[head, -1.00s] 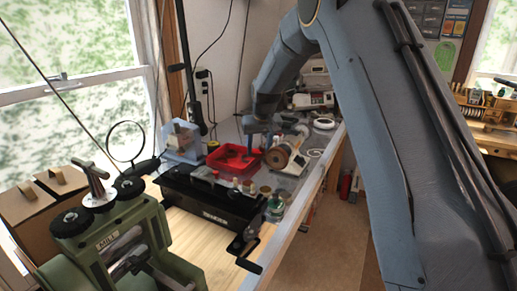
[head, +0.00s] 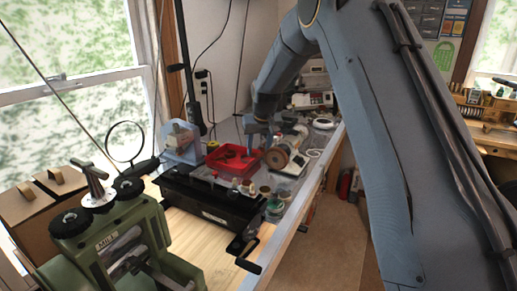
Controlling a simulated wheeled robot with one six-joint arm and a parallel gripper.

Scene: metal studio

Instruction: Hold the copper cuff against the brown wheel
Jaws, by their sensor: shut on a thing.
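The brown wheel (head: 276,159) is a round disc on the left end of a pale bench machine (head: 296,152), on the far part of the bench. My gripper (head: 259,148) points down just left of and above the wheel, over the edge of the red tray. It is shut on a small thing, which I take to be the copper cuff. The cuff is too small and hidden by the fingers to make out. I cannot tell whether it touches the wheel; the fingers appear close to it.
A red tray (head: 224,169) lies left of the wheel. A black rolling machine with a crank (head: 212,201) and small jars (head: 275,205) stand in front. A clear-sided blue device (head: 181,143) is at the left. A green mill (head: 110,245) fills the near left.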

